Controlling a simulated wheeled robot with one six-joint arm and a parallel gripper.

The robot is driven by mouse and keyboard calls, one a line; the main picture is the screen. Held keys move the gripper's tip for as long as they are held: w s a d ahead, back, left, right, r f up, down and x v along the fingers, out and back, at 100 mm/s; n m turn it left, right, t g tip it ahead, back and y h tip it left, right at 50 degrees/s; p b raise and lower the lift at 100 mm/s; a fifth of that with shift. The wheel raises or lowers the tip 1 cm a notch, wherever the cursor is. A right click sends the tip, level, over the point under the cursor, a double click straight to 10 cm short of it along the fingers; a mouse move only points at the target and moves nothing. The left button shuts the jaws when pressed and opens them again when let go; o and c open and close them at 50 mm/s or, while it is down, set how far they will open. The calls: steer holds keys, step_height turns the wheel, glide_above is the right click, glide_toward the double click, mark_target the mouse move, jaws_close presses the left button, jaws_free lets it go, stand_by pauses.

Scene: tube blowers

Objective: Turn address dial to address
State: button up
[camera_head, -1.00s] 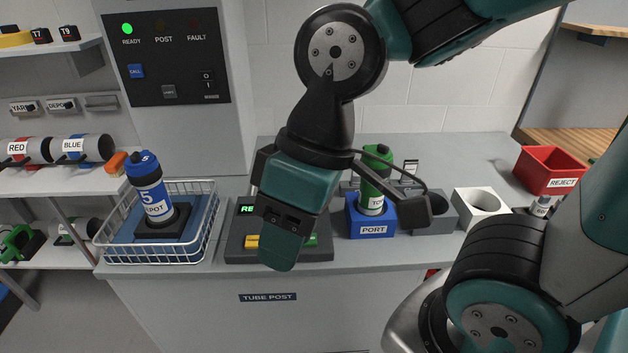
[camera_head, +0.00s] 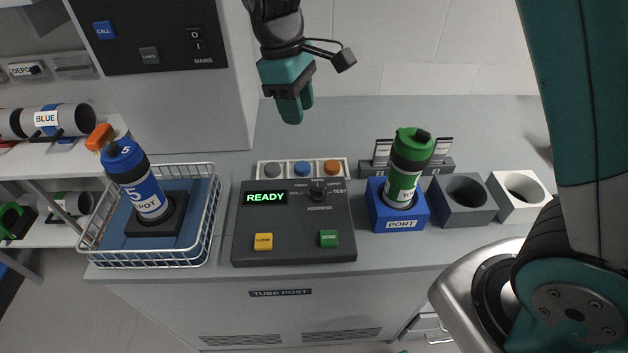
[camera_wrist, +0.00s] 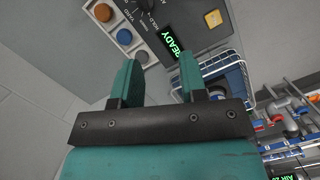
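The address dial (camera_head: 318,190) is a dark round knob at the upper right of a dark grey control box (camera_head: 295,222), above the word ADDRESS. Small labels ring it, and TEST is at its right. Its pointer setting is too small to tell. The box's screen (camera_head: 265,198) reads READY in green. My gripper (camera_head: 297,112) is above and behind the box, apart from the dial and empty. In the wrist view its two teal fingers (camera_wrist: 158,80) are spread apart. That view shows the READY screen (camera_wrist: 176,44) and HOLD lettering near its top edge, where the dial is cut off.
A blue port block (camera_head: 400,222) holds a green carrier (camera_head: 408,165) right of the box. Grey (camera_head: 465,205) and white (camera_head: 520,197) holders stand beyond. A wire basket (camera_head: 150,258) with a blue carrier (camera_head: 137,180) stands left. Grey, blue and orange buttons line the box's back.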

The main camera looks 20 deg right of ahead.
steer(key=w+a+f+g+h, duration=0.1)
steer(key=w+a+f+h, duration=0.1)
steer(key=w+f, duration=0.45)
steer(key=p, duration=0.5)
glide_toward(315, 189)
steer(key=shift+n, duration=0.4)
steer(key=x, duration=0.8)
steer(key=shift+d+f, duration=0.1)
steer(key=shift+f, duration=0.2)
jaws_close()
